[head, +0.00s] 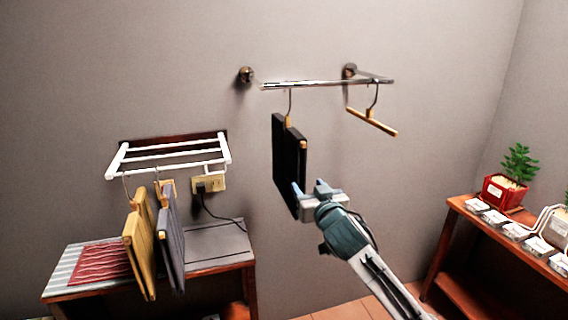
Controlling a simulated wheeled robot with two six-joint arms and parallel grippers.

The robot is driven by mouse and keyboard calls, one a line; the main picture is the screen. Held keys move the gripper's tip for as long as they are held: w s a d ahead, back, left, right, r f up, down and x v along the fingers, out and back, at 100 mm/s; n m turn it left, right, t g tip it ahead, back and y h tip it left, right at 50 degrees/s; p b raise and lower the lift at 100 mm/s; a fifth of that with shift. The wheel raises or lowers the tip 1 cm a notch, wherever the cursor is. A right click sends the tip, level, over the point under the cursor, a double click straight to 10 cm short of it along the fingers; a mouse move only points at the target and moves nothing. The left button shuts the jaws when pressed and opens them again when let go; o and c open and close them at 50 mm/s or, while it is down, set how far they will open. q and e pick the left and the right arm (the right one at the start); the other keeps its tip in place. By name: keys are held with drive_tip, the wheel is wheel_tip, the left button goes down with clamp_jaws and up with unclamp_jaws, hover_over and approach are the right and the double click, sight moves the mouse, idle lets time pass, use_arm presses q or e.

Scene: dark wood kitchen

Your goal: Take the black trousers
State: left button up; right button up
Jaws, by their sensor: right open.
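The black trousers (287,160) hang folded over a wooden hanger, whose hook is on a metal wall rail (325,84). My right gripper (308,196) is at the lower right edge of the trousers, with its fingers close to the cloth. It is open. Whether the cloth lies between the fingers or only beside them I cannot tell. My left gripper is not in view.
An empty wooden hanger (372,122) hangs at the rail's right end. A white wall rack (168,155) holds yellow trousers (141,245) and grey trousers (170,235) above a small table (225,243). A shelf (462,207) with a potted plant (515,175) stands at the right.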

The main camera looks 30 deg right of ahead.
sight(302, 181)
drive_tip(key=x, duration=0.2)
drive_tip(key=shift+w+a+r+p, duration=0.1)
drive_tip(key=shift+w+r+p, duration=0.1)
drive_tip(key=shift+w+p, duration=0.2)
drive_tip(key=shift+w, duration=0.5)
drive_tip(key=shift+w+p, duration=0.35)
drive_tip(key=shift+p, duration=0.2)
drive_tip(key=p+x, duration=0.2)
drive_tip(key=x, duration=0.1)
drive_tip(key=shift+w+d+f, duration=0.15)
drive_tip(key=shift+w+d, duration=0.1)
drive_tip(key=shift+d, duration=0.05)
drive_tip(key=shift+w+f, duration=0.1)
drive_tip(key=shift+w, duration=0.3)
drive_tip(key=c, duration=0.7)
clamp_jaws()
